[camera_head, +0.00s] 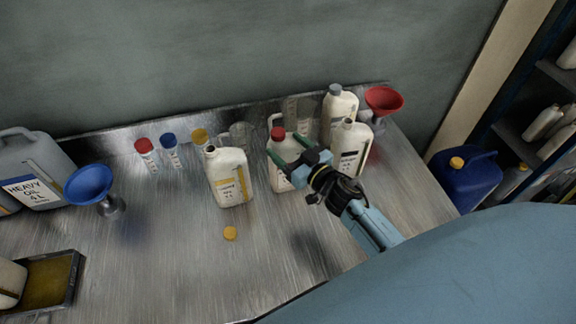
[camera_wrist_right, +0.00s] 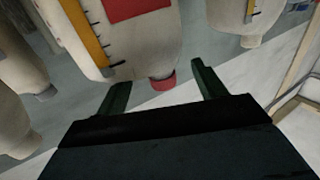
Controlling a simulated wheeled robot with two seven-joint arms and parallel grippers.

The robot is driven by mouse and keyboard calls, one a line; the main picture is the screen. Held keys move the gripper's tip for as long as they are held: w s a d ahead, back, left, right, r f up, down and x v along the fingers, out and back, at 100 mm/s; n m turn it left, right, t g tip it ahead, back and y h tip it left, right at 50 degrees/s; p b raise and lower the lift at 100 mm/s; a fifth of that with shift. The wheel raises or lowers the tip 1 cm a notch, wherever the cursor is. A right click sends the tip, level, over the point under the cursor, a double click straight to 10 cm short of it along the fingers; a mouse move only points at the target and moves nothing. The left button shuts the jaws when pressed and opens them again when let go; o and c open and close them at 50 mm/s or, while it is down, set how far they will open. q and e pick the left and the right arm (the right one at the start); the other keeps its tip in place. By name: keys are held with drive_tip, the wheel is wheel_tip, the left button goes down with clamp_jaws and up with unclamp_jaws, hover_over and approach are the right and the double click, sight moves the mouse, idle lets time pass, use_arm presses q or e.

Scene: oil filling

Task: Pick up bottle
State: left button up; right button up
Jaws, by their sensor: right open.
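A white bottle with a red cap (camera_head: 278,133) stands on the metal table. My right gripper (camera_head: 290,152) is open at its upper part, with the fingers close to the cap and neck. In the right wrist view, turned upside down, the red cap (camera_wrist_right: 161,87) shows between the two open fingers (camera_wrist_right: 161,82). I cannot tell whether they touch the bottle. An uncapped white bottle with a yellow label (camera_head: 229,178) stands to the left, and a loose yellow cap (camera_head: 230,233) lies in front of it. My left gripper is not in view.
Two more white bottles (camera_head: 349,150) (camera_head: 339,105) stand close on the right, beside a red funnel (camera_head: 383,100). Small capped tubes (camera_head: 171,153) stand behind. A blue funnel (camera_head: 90,185), a grey canister (camera_head: 35,170) and a dark tray (camera_head: 70,280) are left. The front middle is clear.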

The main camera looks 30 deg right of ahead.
drive_tip(key=shift+w+a, duration=0.15)
drive_tip(key=shift+w, duration=0.6)
drive_tip(key=shift+w+a, duration=0.15)
drive_tip(key=shift+w, duration=0.6)
drive_tip(key=shift+c, duration=0.3)
clamp_jaws()
drive_tip(key=shift+r, duration=0.15)
